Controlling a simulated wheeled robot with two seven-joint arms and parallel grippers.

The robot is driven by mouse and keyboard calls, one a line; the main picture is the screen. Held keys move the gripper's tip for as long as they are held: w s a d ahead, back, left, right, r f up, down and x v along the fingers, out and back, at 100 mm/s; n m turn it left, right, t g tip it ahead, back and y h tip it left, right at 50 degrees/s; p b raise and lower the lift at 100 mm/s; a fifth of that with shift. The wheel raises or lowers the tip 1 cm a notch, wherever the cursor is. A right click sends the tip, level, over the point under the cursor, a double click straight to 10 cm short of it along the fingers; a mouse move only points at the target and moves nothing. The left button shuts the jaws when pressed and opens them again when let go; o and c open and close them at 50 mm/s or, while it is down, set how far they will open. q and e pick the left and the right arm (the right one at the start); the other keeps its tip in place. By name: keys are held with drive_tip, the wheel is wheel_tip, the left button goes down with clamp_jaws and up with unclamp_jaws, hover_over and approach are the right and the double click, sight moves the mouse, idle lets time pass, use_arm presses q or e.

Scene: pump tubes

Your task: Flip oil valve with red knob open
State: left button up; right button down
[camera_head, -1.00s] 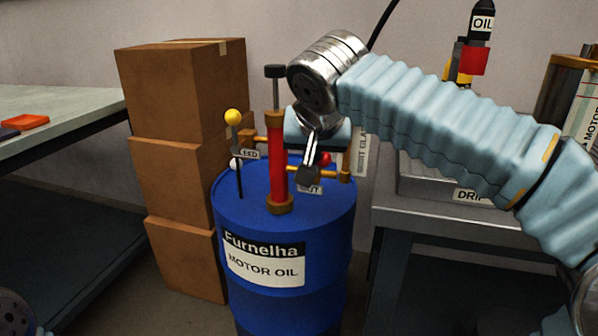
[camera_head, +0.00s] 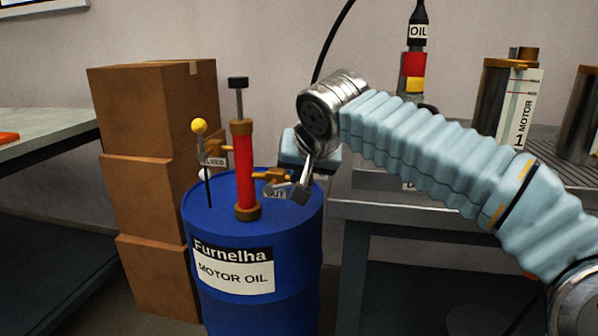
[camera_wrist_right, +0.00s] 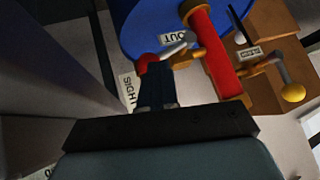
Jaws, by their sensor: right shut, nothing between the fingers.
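The red knob (camera_wrist_right: 148,62) shows in the right wrist view at the end of a short metal lever (camera_wrist_right: 176,48), beside the brass outlet valve and the OUT tag (camera_wrist_right: 173,39). In the head view my right gripper hides the knob. The brass outlet (camera_head: 270,175) comes off the red pump tube (camera_head: 243,165) on top of the blue oil drum (camera_head: 305,235). My right gripper (camera_head: 300,192) is shut and empty, just right of the outlet. In the wrist view its fingers (camera_wrist_right: 155,90) end close to the knob; contact cannot be told. My left gripper is out of view.
A yellow-knobbed bleed lever (camera_head: 198,126) stands left of the pump. Stacked cardboard boxes (camera_head: 150,110) are behind the drum's left. A grey bench (camera_head: 375,208) with metal canisters (camera_head: 495,95) stands at right. A table edge (camera_head: 60,135) is at left.

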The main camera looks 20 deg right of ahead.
idle(0.5)
drive_tip(key=shift+f, duration=0.1)
drive_tip(key=shift+w+a+f, duration=0.25)
drive_tip(key=shift+w+a, duration=0.15)
drive_tip(key=shift+a, duration=0.2)
